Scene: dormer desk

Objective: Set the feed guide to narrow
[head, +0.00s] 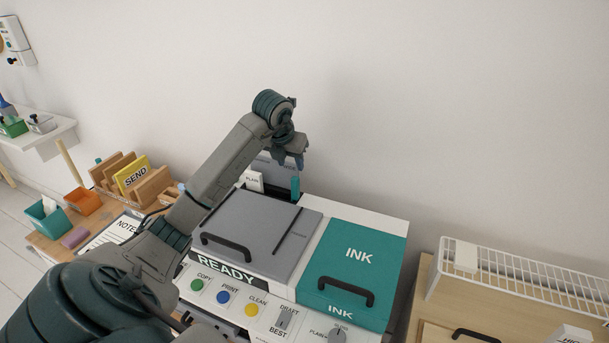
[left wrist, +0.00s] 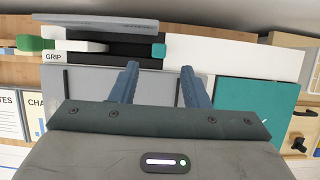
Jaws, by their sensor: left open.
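The printer (head: 365,219) stands on the desk with a dark feed slot along its back edge. A small teal tab, seemingly the feed guide (head: 295,188), stands up at that slot; it also shows in the left wrist view (left wrist: 158,50) at the right part of the black strip. My left gripper (head: 291,160) is above the back of the printer, over the tab. In the left wrist view its two fingers (left wrist: 159,67) are open and apart, with the tab between and beyond their tips; nothing is held. My right gripper is not in view.
The grey lid (head: 250,232) with a black handle and the teal INK cover (head: 358,254) lie in front of the slot. A grey upright panel (left wrist: 110,22) rises behind it. A wire rack (head: 520,276) stands right; a wooden SEND sorter (head: 153,186) stands left.

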